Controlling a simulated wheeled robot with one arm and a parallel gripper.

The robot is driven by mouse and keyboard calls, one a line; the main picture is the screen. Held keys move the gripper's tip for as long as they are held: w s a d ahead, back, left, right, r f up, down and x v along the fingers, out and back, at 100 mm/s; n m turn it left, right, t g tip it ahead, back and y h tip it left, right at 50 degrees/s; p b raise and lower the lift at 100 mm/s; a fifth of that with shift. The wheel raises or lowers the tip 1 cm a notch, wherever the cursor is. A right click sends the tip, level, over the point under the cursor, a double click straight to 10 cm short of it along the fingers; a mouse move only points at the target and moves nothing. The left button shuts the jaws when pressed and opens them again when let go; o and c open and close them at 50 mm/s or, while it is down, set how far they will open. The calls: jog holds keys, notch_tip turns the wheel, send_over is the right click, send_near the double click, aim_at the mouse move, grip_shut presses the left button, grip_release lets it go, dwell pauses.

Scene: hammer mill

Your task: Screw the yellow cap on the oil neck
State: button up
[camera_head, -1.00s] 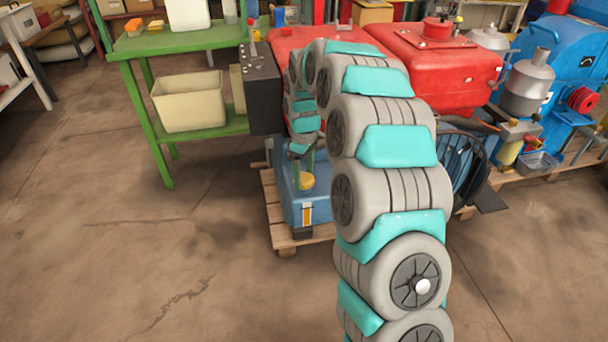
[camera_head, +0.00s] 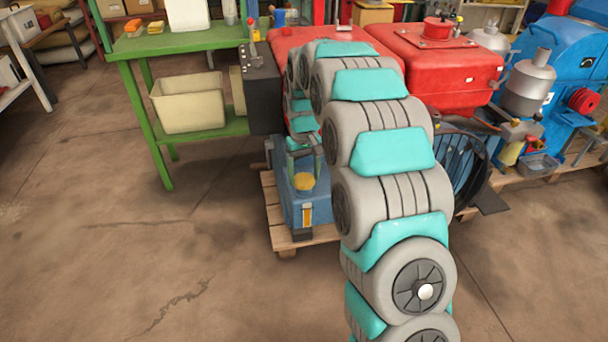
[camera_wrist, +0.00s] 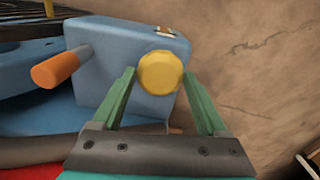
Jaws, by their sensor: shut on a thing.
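The yellow cap (camera_head: 304,181) is at the front end of the blue machine body (camera_head: 292,207). In the wrist view the round cap (camera_wrist: 160,73) sits between the two green fingertips of my gripper (camera_wrist: 158,78), in front of the blue body (camera_wrist: 115,65). My gripper (camera_head: 304,168) is shut on the cap from above in the head view. The oil neck does not show; the cap or the fingers may hide it. I cannot tell whether the cap touches the neck.
An orange-tipped handle (camera_wrist: 58,70) sticks out left of the cap in the wrist view. A black box with a lever (camera_head: 263,90) and a green bench (camera_head: 205,125) stand to the left. A red tank (camera_head: 440,72) is behind. The floor in front is clear.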

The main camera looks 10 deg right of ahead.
jog(key=shift+m, duration=0.6)
jog(key=o, duration=0.9)
jog(key=shift+m, duration=0.4)
jog(key=shift+o, duration=0.2)
jog(key=shift+r, duration=0.15)
jog(key=shift+r+p, duration=0.65)
jog(key=shift+r, duration=1.7)
jog(key=shift+s, duration=0.1)
jog(key=s+r, duration=0.3)
jog(key=s, duration=0.7)
jog(key=s+r, duration=0.3)
jog(key=s, duration=0.6)
jog(key=s+f+g, duration=0.1)
jog(key=s+f, duration=0.1)
jog(key=s, duration=2.2)
jog(key=shift+s+n+g, duration=0.25)
jog(key=shift+n+g, duration=0.15)
